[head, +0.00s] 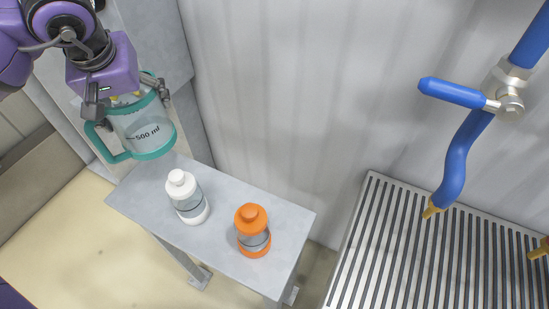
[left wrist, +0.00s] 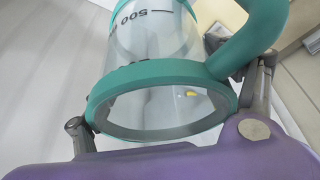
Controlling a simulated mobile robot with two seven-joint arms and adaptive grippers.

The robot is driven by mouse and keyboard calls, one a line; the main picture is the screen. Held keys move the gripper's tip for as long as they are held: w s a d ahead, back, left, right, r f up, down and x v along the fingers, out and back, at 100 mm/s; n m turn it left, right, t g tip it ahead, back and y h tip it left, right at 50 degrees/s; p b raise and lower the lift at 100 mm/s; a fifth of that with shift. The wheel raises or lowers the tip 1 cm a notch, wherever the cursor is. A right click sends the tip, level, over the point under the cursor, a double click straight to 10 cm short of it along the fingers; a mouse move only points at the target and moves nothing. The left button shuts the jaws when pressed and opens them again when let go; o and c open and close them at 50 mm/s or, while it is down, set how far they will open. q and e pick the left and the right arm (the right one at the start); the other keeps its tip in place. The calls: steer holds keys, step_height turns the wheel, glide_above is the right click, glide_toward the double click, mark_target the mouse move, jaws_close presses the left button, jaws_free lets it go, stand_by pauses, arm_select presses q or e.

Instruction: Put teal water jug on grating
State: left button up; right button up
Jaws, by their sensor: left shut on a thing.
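The teal water jug (head: 148,131) is a clear vessel with teal rims, a teal handle and a 500 ml mark. My left gripper (head: 128,95) is shut on it near its upper rim and holds it above the left end of the small grey table. The jug also fills much of the left wrist view (left wrist: 160,85), with a gripper finger on each side of its rim. The metal grating (head: 412,250) lies at the lower right of the head view, well apart from the jug. My right gripper does not show.
A white bottle (head: 187,197) and an orange bottle (head: 252,231) stand on the grey table (head: 222,197). A blue pipe (head: 462,150) with a blue valve lever (head: 452,92) hangs over the grating. The visible grating surface is clear.

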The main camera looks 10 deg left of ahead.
arm_select(q)
steer(key=shift+w+d+f, duration=0.1)
steer(key=shift+w+d, duration=0.05)
steer(key=shift+w, duration=0.05)
steer(key=shift+f, duration=0.3)
step_height(320, 180, down, 5)
steer(key=shift+s+f, duration=0.1)
steer(key=shift+f, duration=2)
steer(key=shift+f, duration=0.1)
steer(key=shift+f, duration=0.2)
steer(key=o, duration=1.2)
steer(key=shift+r, duration=0.1)
